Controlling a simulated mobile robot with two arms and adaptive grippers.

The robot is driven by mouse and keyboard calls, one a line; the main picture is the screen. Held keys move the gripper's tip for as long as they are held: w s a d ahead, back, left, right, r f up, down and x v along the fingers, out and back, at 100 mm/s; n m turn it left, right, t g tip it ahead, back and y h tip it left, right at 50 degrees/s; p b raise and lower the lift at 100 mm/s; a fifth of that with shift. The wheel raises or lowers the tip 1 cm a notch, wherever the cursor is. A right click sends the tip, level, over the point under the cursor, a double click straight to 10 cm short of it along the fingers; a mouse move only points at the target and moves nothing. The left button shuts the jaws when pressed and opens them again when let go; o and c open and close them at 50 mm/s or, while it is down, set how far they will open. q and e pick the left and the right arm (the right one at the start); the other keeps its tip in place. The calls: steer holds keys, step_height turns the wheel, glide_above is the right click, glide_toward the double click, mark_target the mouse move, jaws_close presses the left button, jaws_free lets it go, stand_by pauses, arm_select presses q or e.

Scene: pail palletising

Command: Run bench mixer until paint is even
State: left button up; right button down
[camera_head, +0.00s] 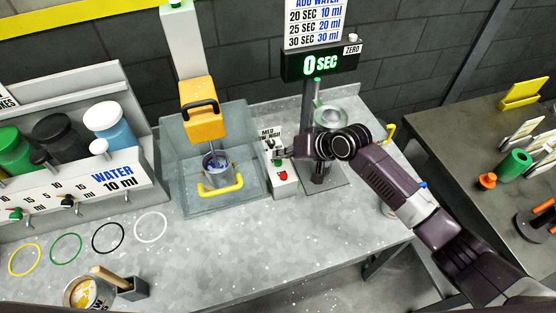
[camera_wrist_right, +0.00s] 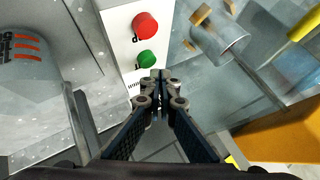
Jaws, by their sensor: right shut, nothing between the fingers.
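The bench mixer has a yellow head (camera_head: 202,110) on a white column, lowered over a small pail (camera_head: 217,163). The pail holds blue paint with paler patches; I cannot tell how even it is. A white control box (camera_head: 285,182) stands right of the mixer. In the right wrist view its red button (camera_wrist_right: 145,25) and green button (camera_wrist_right: 147,58) show. My right gripper (camera_wrist_right: 160,78) is shut and empty, its tips close by the green button; I cannot tell whether they touch it. The timer display (camera_head: 320,64) reads 0 SEC. My left gripper is out of view.
A clear guard (camera_head: 181,196) with a yellow handle (camera_head: 220,189) surrounds the pail. A sign (camera_head: 314,22) lists water amounts by seconds. A paint dispenser (camera_head: 97,183) stands left. An open can (camera_head: 84,293) is at the front left. The bench's front middle is clear.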

mark_target(281, 162)
steer(key=shift+r+p, duration=2.55)
steer(key=shift+r, duration=0.05)
steer(key=shift+f, duration=0.1)
